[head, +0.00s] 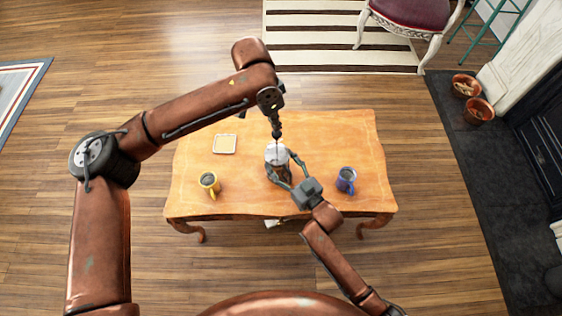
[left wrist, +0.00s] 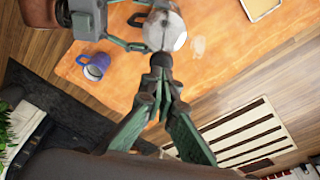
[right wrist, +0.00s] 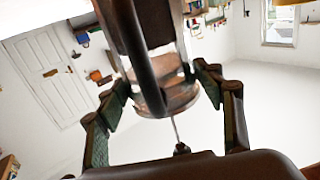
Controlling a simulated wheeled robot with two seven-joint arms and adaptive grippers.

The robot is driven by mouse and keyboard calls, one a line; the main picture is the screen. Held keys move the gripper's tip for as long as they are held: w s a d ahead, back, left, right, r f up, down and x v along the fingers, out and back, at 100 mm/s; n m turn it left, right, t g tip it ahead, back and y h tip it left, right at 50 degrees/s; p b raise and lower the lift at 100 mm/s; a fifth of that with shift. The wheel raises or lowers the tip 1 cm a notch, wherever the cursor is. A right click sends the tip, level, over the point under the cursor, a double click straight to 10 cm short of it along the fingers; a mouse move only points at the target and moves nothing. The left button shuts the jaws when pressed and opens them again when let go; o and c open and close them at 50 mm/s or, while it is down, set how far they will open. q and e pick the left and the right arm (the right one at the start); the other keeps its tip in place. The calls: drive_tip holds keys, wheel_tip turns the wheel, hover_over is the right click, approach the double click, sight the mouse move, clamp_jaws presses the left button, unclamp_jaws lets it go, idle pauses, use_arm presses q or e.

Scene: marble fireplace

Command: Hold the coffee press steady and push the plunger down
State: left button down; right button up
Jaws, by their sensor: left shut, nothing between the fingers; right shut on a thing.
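The coffee press (head: 274,154) stands on the wooden table, with a pale round lid that also shows in the left wrist view (left wrist: 165,31). My right gripper (head: 281,172) is shut around its body, a finger on each side; the right wrist view shows the glass body (right wrist: 165,92) between them. A thin plunger rod (right wrist: 175,128) stands out of the lid, with a dark knob (right wrist: 182,149) at its end. My left gripper (head: 277,134) is shut and empty, pointing down directly above the press. Its fingertips are at the knob; I cannot tell whether they touch.
On the table (head: 330,130), a yellow mug (head: 209,183) stands left of the press and a blue mug (head: 346,180) right of it. A small square coaster or plate (head: 224,144) lies at the back left. The table's back right is clear.

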sight(275, 133)
use_arm(q)
drive_tip(key=shift+s+a+x, duration=0.1)
drive_tip(key=shift+a+x, duration=0.05)
drive_tip(key=shift+x, duration=0.8)
drive_tip(key=shift+s+a+x, duration=0.1)
drive_tip(key=shift+a+x, duration=0.1)
drive_tip(key=shift+x, duration=0.75)
drive_tip(key=shift+s+a+x, duration=0.1)
drive_tip(key=shift+a+x, duration=0.05)
drive_tip(key=shift+x, duration=0.8)
drive_tip(key=shift+a+x, duration=0.2)
drive_tip(key=shift+x, duration=1.6)
idle(0.5)
drive_tip(key=shift+s, duration=0.15)
drive_tip(key=shift+w+d+v, duration=0.1)
drive_tip(key=shift+d+v, duration=0.05)
drive_tip(key=shift+v, duration=0.65)
drive_tip(key=shift+w+d+v, duration=0.1)
drive_tip(key=shift+d+v, duration=0.05)
drive_tip(key=shift+v, duration=0.7)
drive_tip(key=shift+w+d+v, duration=0.1)
drive_tip(key=shift+d+v, duration=0.05)
drive_tip(key=shift+v, duration=0.65)
drive_tip(key=shift+r, duration=0.15)
drive_tip(key=shift+a+r, duration=0.1)
drive_tip(key=shift+r, duration=0.2)
drive_tip(key=v, duration=1.1)
drive_tip(key=shift+r, duration=0.1)
